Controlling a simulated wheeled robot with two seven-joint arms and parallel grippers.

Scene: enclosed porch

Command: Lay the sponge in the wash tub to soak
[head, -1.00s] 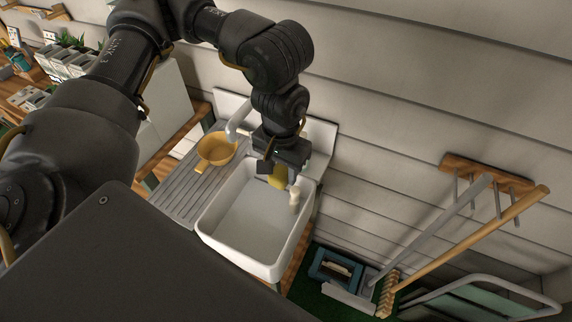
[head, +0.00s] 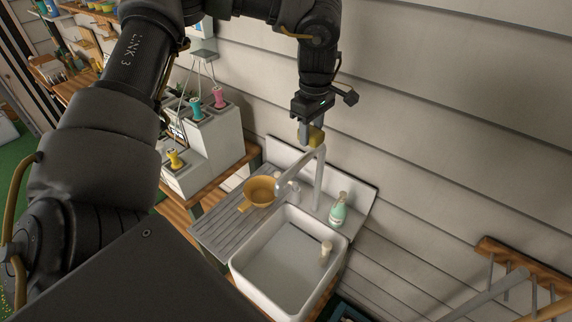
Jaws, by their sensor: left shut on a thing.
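The white wash tub (head: 283,262) stands at lower centre, with a flat grey floor inside. The yellow sponge (head: 317,138) is up in the air, in front of the wall and above the tap, clear of the tub. My left gripper (head: 309,129) comes down from the top and is shut on the sponge, whose lower part shows below and beside the fingers. My right gripper is not in view.
A grey tap (head: 319,180) arches up behind the tub. A green bottle (head: 338,212) stands at the back right. A yellow pan (head: 260,191) sits on the ribbed drainboard (head: 215,228). A small cream cylinder (head: 326,249) is at the tub's right inner side.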

